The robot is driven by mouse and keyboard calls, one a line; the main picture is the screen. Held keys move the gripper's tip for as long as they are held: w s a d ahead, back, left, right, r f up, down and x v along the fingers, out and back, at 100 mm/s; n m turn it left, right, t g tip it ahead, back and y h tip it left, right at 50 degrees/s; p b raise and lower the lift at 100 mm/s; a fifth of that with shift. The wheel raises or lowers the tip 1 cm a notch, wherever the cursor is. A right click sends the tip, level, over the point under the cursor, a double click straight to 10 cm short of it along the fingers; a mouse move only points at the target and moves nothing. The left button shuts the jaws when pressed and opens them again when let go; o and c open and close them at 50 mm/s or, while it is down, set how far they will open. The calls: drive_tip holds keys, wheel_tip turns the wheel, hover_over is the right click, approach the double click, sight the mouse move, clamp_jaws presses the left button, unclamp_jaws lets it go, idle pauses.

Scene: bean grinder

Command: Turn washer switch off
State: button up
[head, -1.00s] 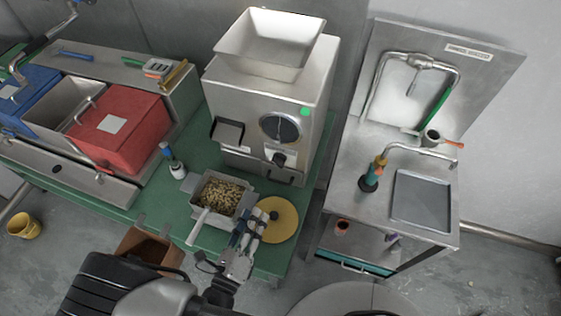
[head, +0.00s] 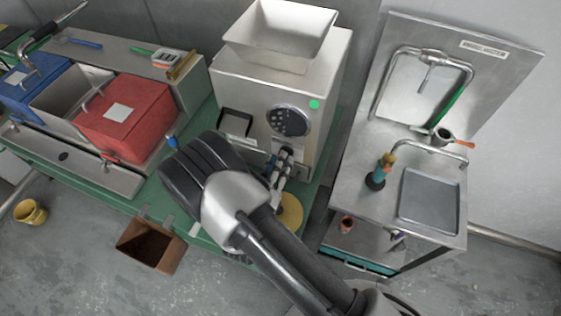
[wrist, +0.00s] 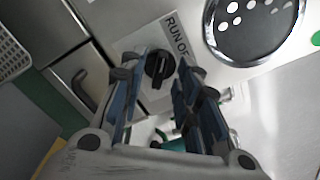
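The black rotary switch (wrist: 160,66) sits on a pale plate lettered "RUN OF…", with the rest of the lettering cut off, in the wrist view. It is on the front of the steel machine (head: 240,95), below a round dark window (head: 289,121). My gripper (wrist: 163,80) is open, with one finger on each side of the switch in the picture. I cannot tell if the fingers touch it. In the head view my gripper (head: 281,165) is at the machine's lower front and mostly hides the switch.
A yellow disc (head: 291,212) lies on the green table below my gripper. A red box (head: 125,122) stands to the left. A steel sink unit (head: 345,190) stands to the right across a gap. A brown open box (head: 150,246) hangs at the table's front.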

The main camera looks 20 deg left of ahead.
drive_tip(key=shift+w, duration=0.5)
clamp_jaws()
